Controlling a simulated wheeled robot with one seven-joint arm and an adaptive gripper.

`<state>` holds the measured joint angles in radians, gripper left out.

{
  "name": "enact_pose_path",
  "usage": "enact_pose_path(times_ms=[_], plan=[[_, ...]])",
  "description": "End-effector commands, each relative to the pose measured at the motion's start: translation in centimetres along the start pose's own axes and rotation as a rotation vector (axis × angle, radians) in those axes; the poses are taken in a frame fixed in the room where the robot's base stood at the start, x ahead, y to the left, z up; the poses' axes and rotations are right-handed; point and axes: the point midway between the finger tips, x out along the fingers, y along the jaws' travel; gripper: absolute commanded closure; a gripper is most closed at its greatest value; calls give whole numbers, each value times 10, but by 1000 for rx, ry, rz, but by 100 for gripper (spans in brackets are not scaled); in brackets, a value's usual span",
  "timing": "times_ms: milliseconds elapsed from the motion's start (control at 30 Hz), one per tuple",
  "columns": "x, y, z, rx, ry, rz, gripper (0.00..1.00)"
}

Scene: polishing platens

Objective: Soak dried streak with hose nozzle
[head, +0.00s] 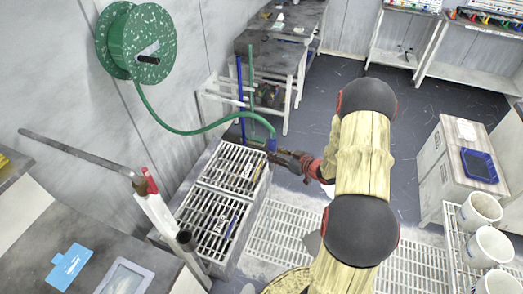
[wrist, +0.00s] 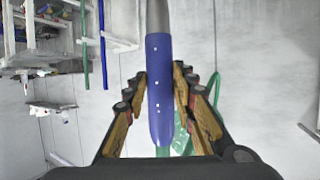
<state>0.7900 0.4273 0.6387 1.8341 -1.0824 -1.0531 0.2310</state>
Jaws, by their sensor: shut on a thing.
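My gripper (head: 284,157) is shut on the blue hose nozzle (head: 271,144), beyond the far end of the slatted racks. In the wrist view the blue nozzle (wrist: 159,88) lies lengthwise between the fingers of my gripper (wrist: 160,90), with its grey tip pointing to the top of the picture. The green hose (head: 190,131) sags from the wall reel (head: 137,42) to the nozzle; part of it shows behind the right finger in the wrist view. A tan round surface (head: 287,281) is partly hidden by my arm. I cannot make out the dried streak.
Slatted white racks (head: 212,225) stand left of my arm. A dark workbench (head: 268,52) is beyond, with blue and green poles before it. White buckets (head: 489,247) and a cabinet (head: 465,165) are at right. Dark floor (head: 335,85) is open beyond the gripper.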

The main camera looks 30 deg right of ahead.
Motion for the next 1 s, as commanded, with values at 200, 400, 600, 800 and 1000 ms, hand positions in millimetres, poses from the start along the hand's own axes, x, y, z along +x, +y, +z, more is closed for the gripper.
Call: enact_pose_path(times_ms=[200, 400, 600, 800, 1000], plan=[[-33, 31, 26, 3, 1, 5, 100], [-62, 57, 50, 2, 1, 5, 100], [-90, 83, 73, 2, 1, 5, 100], [-119, 108, 97, 2, 1, 4, 100], [-147, 134, 120, 1, 0, 4, 100]])
